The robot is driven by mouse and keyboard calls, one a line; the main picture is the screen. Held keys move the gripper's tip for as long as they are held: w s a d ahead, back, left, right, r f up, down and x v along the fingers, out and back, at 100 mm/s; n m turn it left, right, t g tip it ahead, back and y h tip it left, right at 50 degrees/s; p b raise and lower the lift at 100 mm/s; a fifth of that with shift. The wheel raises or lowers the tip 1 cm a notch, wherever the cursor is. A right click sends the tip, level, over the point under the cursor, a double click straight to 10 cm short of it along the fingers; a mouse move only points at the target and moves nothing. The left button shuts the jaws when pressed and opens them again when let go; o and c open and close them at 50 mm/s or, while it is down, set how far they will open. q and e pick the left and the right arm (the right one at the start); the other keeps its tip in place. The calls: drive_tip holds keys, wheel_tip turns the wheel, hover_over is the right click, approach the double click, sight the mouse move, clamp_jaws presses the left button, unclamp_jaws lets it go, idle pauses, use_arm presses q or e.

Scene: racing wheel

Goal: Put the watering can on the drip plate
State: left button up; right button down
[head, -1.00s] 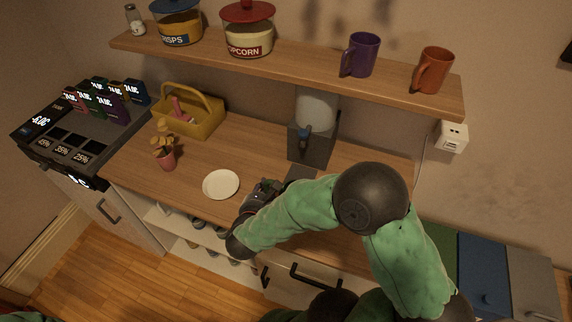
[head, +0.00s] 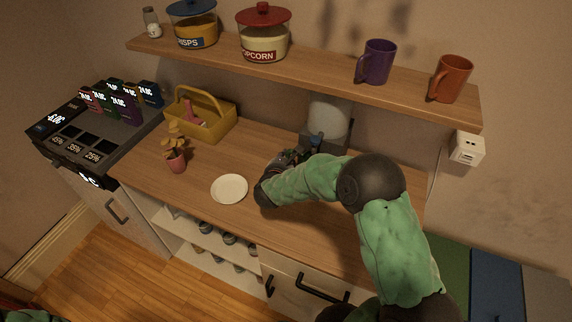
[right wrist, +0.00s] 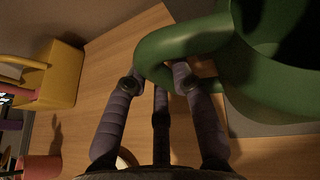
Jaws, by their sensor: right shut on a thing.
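The green watering can (right wrist: 275,75) fills the upper right of the right wrist view; its curved handle (right wrist: 180,45) lies between my fingers. My right gripper (right wrist: 157,78) is shut on that handle. In the head view the right gripper (head: 288,159) is at the dispenser's front left, and my gripper and arm hide the can. A flat grey surface (right wrist: 245,127), apparently the drip plate, shows beneath the can in the right wrist view, partly covered. I cannot tell whether the can touches it. My left gripper is not in view.
The dispenser (head: 328,120) stands at the back of the counter under the shelf (head: 300,67). A round white dish (head: 229,188), a potted plant (head: 175,158) and a yellow basket (head: 207,121) are to the left. The counter between dish and basket is clear.

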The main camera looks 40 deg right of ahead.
wheel_tip(320, 180, down, 2)
drive_tip(key=shift+f, duration=0.25)
drive_tip(key=shift+r, duration=0.1)
drive_tip(key=shift+b, duration=0.35)
drive_tip(key=shift+f, duration=0.2)
drive_tip(key=c, duration=1)
unclamp_jaws()
drive_tip(key=shift+c, duration=0.2)
drive_tip(key=shift+r, duration=0.1)
